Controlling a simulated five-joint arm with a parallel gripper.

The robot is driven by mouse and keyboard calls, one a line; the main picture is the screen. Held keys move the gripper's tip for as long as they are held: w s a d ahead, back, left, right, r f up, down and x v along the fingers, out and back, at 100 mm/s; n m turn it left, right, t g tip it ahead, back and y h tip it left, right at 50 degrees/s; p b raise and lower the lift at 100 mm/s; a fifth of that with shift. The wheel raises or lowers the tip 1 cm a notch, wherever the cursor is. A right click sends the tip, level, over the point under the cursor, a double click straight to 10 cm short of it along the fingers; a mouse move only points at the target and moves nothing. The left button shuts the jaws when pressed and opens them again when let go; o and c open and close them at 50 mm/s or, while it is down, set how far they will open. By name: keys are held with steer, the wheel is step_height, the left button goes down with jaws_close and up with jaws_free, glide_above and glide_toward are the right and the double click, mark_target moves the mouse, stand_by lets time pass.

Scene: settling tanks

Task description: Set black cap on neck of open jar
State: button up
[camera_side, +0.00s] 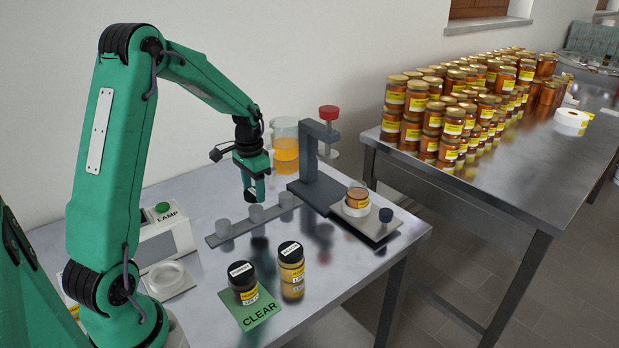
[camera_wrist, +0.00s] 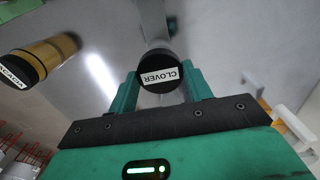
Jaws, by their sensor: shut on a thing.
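My gripper (camera_side: 255,192) hangs above the table, over the strip with grey pegs. In the wrist view its green fingers (camera_wrist: 159,88) are shut on a black cap (camera_wrist: 158,73) with a white CLOVER label. In the side view the cap is small and hard to make out. A small glass jar of amber honey (camera_side: 357,197) stands on a white disc on the press base, right of my gripper and apart from it. It looks open, with no lid visible. The held cap is well away from it.
Two black-capped jars (camera_side: 243,283) (camera_side: 291,270) stand in front, one on the green CLEAR mat (camera_side: 262,316). The grey strip (camera_side: 222,237) bears several pegs. The press column (camera_side: 310,160) with its red knob (camera_side: 329,113) rises behind the jar. An orange-filled beaker (camera_side: 285,150) stands behind.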

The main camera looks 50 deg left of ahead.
steer(key=shift+r, duration=0.1)
step_height(320, 180, up, 14)
glide_above(358, 185)
steer(key=shift+f, duration=2.7)
steer(key=shift+f, duration=0.15)
steer(key=shift+f, duration=2.95)
steer(key=shift+f, duration=0.5)
